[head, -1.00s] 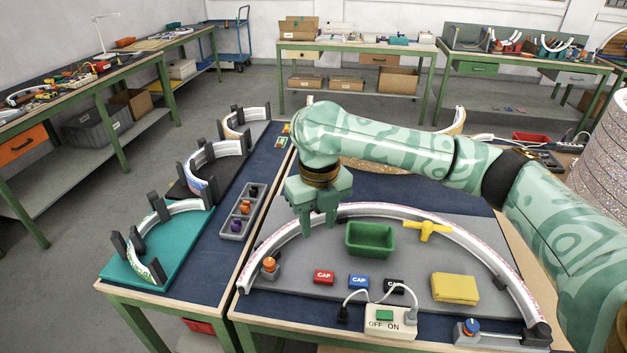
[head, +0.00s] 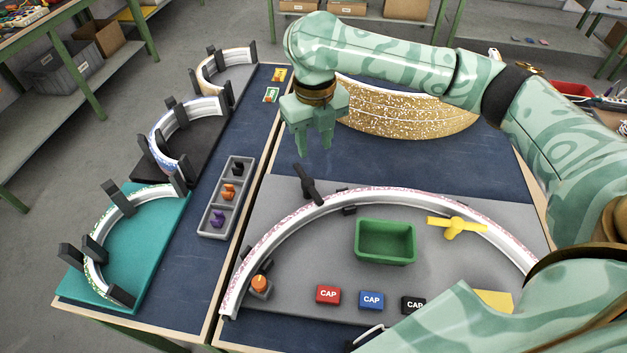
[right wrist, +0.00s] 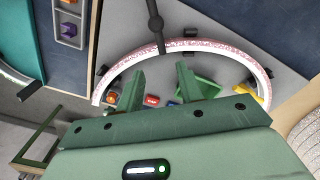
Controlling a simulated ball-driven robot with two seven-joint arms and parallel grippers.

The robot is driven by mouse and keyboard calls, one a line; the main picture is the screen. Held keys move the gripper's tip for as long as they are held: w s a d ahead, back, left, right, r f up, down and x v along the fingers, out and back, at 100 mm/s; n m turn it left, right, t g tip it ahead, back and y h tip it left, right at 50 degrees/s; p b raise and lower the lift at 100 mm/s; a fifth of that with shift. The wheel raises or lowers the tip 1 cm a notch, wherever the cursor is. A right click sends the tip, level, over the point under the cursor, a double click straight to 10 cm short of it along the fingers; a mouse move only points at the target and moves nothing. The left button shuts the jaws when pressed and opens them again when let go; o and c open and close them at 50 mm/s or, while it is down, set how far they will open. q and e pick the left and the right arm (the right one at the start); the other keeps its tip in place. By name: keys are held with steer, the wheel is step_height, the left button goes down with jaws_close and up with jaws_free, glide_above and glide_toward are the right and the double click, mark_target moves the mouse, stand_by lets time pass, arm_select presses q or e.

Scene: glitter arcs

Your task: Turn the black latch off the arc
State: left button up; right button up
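The black latch (head: 308,187) sits on the grey board at the outer edge of the white glittery arc (head: 280,226). It is a bar with a round hub, and its near end overlaps the arc's band. The right wrist view shows the latch (right wrist: 156,23) beyond my fingers, with one end over the arc (right wrist: 205,45). My right gripper (head: 313,148) points down, apart from the latch and slightly beyond it in the head view. The wrist view shows its fingers (right wrist: 158,84) spread with nothing between them. My left gripper is not in view.
A green bin (head: 386,242), yellow knob (head: 455,228) and red, blue and black caps (head: 328,294) are inside the arc. A grey tray (head: 212,225) and several smaller arcs stand left. A gold glitter arc (head: 400,108) lies behind. Blue mat is clear beyond the latch.

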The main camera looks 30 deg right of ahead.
mark_target(315, 191)
step_height(315, 191, down, 14)
steer(key=b, duration=0.6)
steer(key=shift+r, duration=0.15)
steer(key=shift+f+b, duration=0.35)
steer(key=shift+f, duration=0.05)
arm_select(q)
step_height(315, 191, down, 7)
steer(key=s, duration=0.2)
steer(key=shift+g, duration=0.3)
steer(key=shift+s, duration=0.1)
arm_select(e)
steer(key=shift+r, duration=0.1)
jaws_close()
